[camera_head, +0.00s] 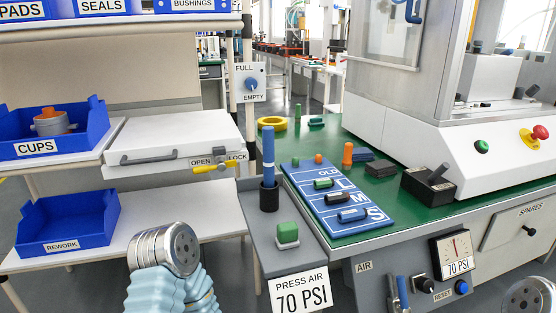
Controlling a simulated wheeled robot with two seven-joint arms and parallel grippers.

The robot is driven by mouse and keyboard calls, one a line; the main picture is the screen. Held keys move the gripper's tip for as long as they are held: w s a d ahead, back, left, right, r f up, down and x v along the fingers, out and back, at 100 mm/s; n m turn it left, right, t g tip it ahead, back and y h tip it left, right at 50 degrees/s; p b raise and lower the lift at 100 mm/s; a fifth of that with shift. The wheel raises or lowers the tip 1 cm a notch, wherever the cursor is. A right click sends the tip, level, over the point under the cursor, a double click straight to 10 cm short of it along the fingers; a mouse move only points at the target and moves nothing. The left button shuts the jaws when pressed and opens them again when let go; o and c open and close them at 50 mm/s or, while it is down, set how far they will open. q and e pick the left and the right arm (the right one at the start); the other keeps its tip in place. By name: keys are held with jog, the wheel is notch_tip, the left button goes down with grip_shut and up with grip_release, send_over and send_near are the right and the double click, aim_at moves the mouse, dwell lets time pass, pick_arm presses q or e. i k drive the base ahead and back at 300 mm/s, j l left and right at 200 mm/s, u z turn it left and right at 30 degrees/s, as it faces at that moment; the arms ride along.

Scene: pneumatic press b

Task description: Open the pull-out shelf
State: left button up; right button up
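The pull-out shelf (180,128) is a white slab at the middle left, right of the blue CUPS bin. Its front edge looks roughly in line with the shelf beside it. A grey bar handle (150,158) is on its front. A yellow lever (214,167) sits right of the handle, below a label reading OPEN and LOCK; I cannot tell clearly which setting it is at. A metal joint and pale blue sleeve of my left arm show at the bottom left, below the shelf. Part of my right arm shows at the bottom right corner. No gripper fingers are visible.
The CUPS bin (52,129) stands left of the shelf, and the REWORK bin (68,219) is on the lower shelf (150,231). A grey side tray (262,219) with a blue-handled tool and the green bench (395,213) stand right.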

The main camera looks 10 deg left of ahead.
aim_at(144, 140)
jog(key=u, duration=1.25)
jog(key=k+j+u, duration=0.15)
jog(key=u, duration=0.5)
jog(key=i+l, duration=0.1)
jog(key=i, duration=0.3)
jog(key=i+l+u, duration=0.15)
jog(key=i, duration=0.7)
jog(key=l+u, duration=0.05)
